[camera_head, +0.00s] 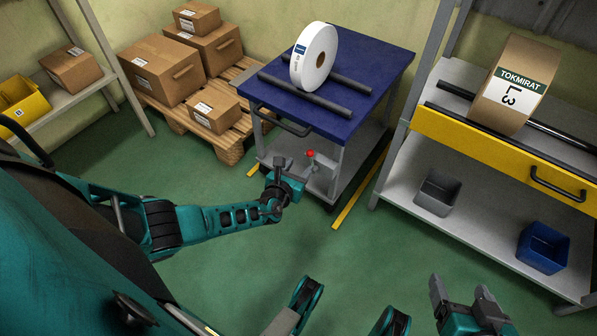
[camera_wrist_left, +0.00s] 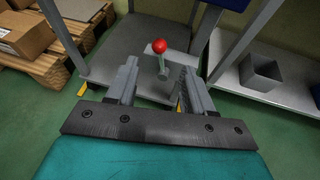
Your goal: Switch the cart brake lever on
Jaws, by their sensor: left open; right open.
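The cart (camera_head: 379,62) has a blue top and a grey lower shelf. Its brake lever (camera_head: 310,154) has a red ball knob and stands at the cart's front, low on the frame. In the left wrist view the lever's red knob (camera_wrist_left: 159,46) shows above and between the fingers, with its grey stem below. My left gripper (camera_head: 297,167) is open at the lever; its fingers (camera_wrist_left: 157,88) lie on either side of the stem, and I cannot tell whether they touch it. My right gripper (camera_head: 462,292) is open and empty, low at the right, far from the cart.
A white roll (camera_head: 318,58) stands on the cart between two dark bars. A pallet (camera_head: 231,148) with several cardboard boxes is left of the cart. A shelf rack (camera_head: 396,181) with bins stands at the right. Green floor (camera_head: 270,270) is clear in front.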

